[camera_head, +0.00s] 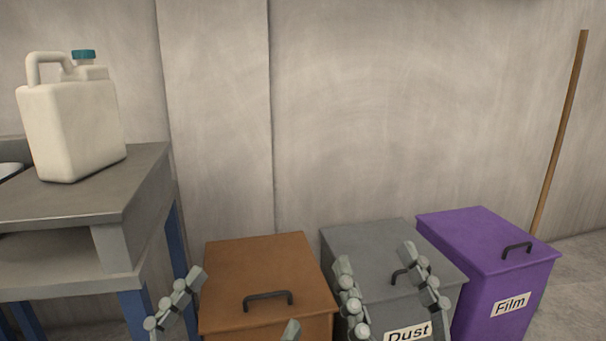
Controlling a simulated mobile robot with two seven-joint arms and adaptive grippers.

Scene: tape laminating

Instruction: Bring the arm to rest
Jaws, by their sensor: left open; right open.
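My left gripper (243,302) is at the bottom of the view, in front of the brown bin. Its jaws are open and nothing shows between them; one finger is mostly cut off by the lower edge. My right gripper (376,258) is in front of the grey bin, with its two fingers spread apart and empty. The palms of both grippers and both arms are below the picture. From this view I cannot tell how far the fingers are from the bins.
A brown bin (262,258), a grey bin (365,238) labelled Dust and a purple bin (480,238) labelled Film stand closed along the wall. A white jug (75,125) stands on a grey table (110,195) at left. A wooden pole (560,130) leans at right.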

